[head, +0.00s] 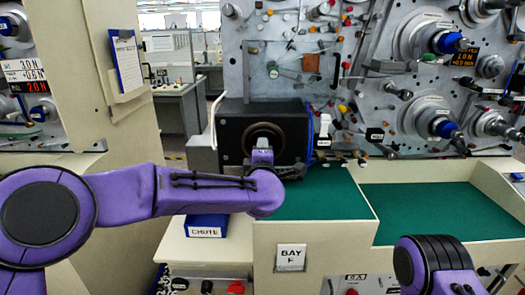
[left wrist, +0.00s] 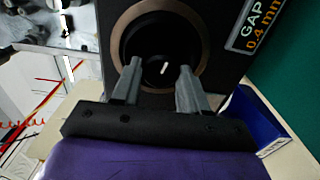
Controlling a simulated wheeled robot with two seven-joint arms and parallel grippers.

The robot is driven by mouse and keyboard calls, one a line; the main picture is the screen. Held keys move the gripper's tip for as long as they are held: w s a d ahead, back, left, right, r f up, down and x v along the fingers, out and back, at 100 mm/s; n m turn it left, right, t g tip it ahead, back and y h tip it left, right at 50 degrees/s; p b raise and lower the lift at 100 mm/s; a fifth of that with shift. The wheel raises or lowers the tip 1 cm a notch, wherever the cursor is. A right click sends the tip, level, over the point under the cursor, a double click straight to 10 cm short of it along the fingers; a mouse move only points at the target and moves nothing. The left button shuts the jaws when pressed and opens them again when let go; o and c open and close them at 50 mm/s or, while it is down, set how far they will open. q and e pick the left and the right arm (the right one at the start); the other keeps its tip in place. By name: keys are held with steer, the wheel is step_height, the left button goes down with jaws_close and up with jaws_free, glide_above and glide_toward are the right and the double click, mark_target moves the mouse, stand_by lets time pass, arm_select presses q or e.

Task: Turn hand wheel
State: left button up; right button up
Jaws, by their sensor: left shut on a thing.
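The hand wheel (head: 263,130) is a dark round knob inside a brownish ring on the front of a black box (head: 232,150) in the middle of the head view. In the left wrist view the hand wheel (left wrist: 160,45) is black with a short white mark near its centre. My left gripper (head: 262,146) reaches the wheel from the front. In the left wrist view the two grey fingers of my left gripper (left wrist: 159,72) stand on either side of the knob, shut on it. The fingertips partly cover its lower rim. My right gripper is out of view.
A blue bin labelled CHUTE (head: 206,224) sits below my left arm. A green work surface (head: 450,208) lies clear at the right. A grey panel with several spools and rods (head: 285,40) stands behind the box. A GAP 0.4 mm label (left wrist: 252,28) is beside the wheel.

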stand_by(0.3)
arm_select(q)
steer(key=o, duration=1.1)
steer(key=shift+d, duration=0.1)
steer(key=shift+c, duration=0.2)
steer(key=s+b, duration=0.4)
steer(key=s, duration=0.6)
steer(key=shift+s, duration=0.3)
steer(key=shift+d, duration=0.1)
